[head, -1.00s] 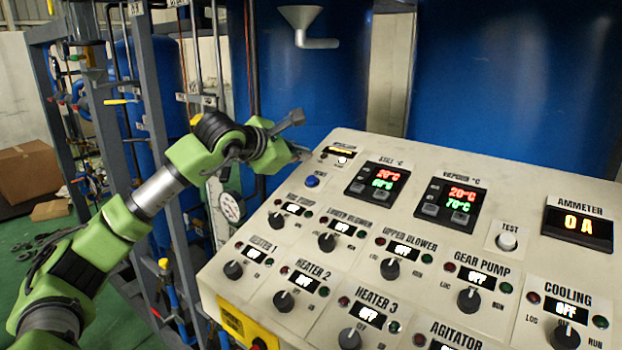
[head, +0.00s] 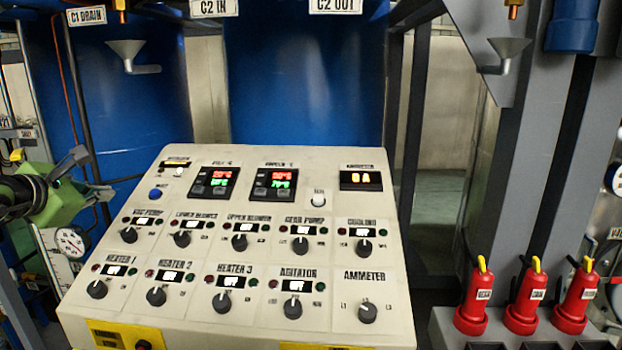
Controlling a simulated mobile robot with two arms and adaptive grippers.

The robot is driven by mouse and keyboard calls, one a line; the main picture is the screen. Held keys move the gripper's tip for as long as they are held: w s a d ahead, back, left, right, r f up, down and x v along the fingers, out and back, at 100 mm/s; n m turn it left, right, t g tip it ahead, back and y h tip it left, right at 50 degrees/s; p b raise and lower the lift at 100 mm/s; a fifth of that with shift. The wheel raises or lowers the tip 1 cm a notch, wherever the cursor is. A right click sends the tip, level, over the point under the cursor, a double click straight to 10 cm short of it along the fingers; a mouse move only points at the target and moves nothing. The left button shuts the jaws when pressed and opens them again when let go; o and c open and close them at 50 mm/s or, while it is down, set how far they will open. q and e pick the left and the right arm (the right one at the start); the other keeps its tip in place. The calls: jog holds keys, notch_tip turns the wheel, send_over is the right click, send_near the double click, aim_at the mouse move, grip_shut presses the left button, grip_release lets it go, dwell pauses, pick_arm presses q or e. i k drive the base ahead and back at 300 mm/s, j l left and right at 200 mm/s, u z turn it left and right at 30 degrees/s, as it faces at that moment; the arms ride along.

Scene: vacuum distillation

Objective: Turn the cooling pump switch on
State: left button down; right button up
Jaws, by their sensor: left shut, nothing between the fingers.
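The control panel (head: 335,185) is a sloped cream box with labelled black knobs. The cooling pump switch (head: 363,246) is the black rotary knob under the "COOLING" label, at the right end of the upper knob row. The small display above it (head: 362,232) is lit and appears to read OFF. My left gripper (head: 104,191) is at the left edge, beside the panel's upper left corner. It is shut and empty, far to the left of the cooling knob and not touching it. My right gripper is out of view.
Other knobs fill both rows, including the gear pump knob (head: 300,245) just left of cooling and the ammeter knob (head: 368,312) below it. Several red fittings with yellow tips, such as one (head: 474,300), stand at the right. Space above the panel is clear.

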aim_at(364, 248)
jog(key=k, duration=1)
